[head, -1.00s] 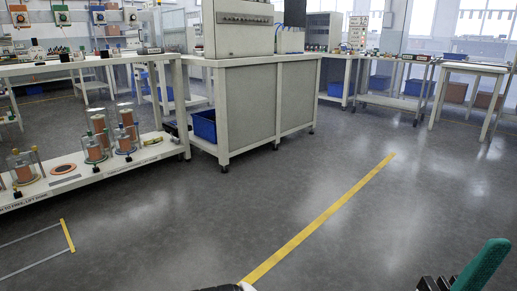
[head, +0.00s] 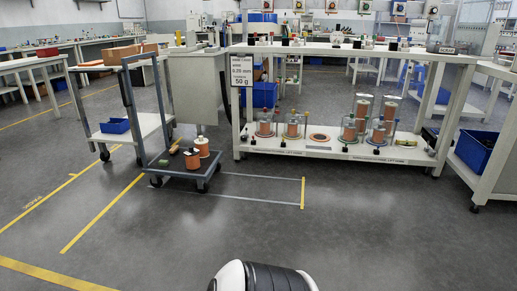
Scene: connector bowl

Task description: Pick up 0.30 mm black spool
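Several small dark items, possibly spools (head: 356,44), stand in a row on the top of the white bench (head: 340,53). They are too small to read, so I cannot tell which, if any, is the 0.30 mm black spool. Larger copper-coloured spools (head: 293,131) stand on the bench's lower shelf. A copper-coloured spool with a pale top (head: 202,147) sits on the low cart, with another beside it. Neither of my grippers is in view; only a rounded white and black part of me shows at the bottom edge.
The low grey cart (head: 180,172) stands left of the bench. A white table with a blue bin (head: 116,125) is farther left. A blue bin (head: 475,150) is at right. The front floor, with yellow lines (head: 100,213), is clear.

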